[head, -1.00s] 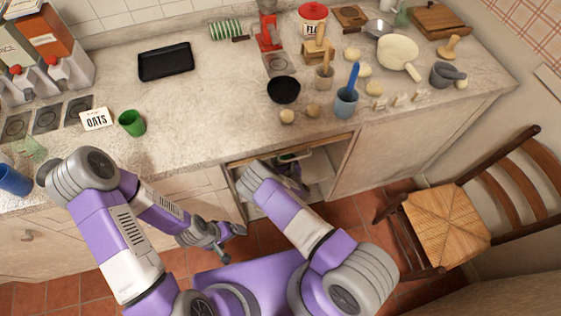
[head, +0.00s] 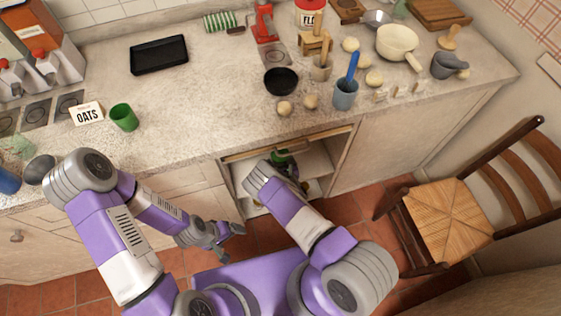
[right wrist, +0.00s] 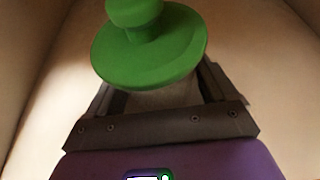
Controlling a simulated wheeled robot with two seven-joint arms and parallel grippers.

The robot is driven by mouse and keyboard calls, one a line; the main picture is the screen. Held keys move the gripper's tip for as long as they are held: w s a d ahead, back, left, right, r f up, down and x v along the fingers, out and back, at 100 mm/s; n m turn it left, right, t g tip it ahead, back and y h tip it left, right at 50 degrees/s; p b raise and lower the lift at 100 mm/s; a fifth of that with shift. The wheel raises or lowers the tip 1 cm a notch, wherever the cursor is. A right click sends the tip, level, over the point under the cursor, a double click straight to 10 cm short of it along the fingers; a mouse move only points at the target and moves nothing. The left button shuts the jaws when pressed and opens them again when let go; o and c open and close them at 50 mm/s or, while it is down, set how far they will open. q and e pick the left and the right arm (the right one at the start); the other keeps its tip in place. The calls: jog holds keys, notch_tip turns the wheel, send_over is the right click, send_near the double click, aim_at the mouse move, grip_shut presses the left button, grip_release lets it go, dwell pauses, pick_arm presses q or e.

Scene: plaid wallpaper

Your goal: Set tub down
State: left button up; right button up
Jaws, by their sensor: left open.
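The tub (right wrist: 150,50) has a wide green lid with a knob and a greyish body, mostly hidden under the lid in the right wrist view. Its green top (head: 283,158) also shows in the head view, inside the opening of the cabinet (head: 318,163) under the counter. My right gripper (right wrist: 160,100) has a finger on each side of the tub's body and appears shut on it; the fingertips are hidden by the lid. I cannot see whether the tub's base touches the shelf. My left gripper (head: 226,241) is open and empty, low in front of the cabinets.
Pale cabinet walls stand close on both sides of my right gripper. The counter (head: 200,105) above holds a black tray (head: 159,55), a green cup (head: 123,117), a black bowl (head: 281,81) and several utensils. A chair (head: 455,220) stands at the right.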

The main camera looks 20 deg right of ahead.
jog(key=shift+o, duration=0.8)
jog(key=shift+r, duration=0.2)
jog(key=shift+s+r+p, duration=0.25)
jog(key=shift+s+p, duration=0.05)
jog(key=shift+p, duration=0.1)
jog(key=p+v, duration=0.3)
jog(key=v, duration=0.8)
jog(key=shift+s+p, duration=0.15)
jog(key=shift+p, duration=0.2)
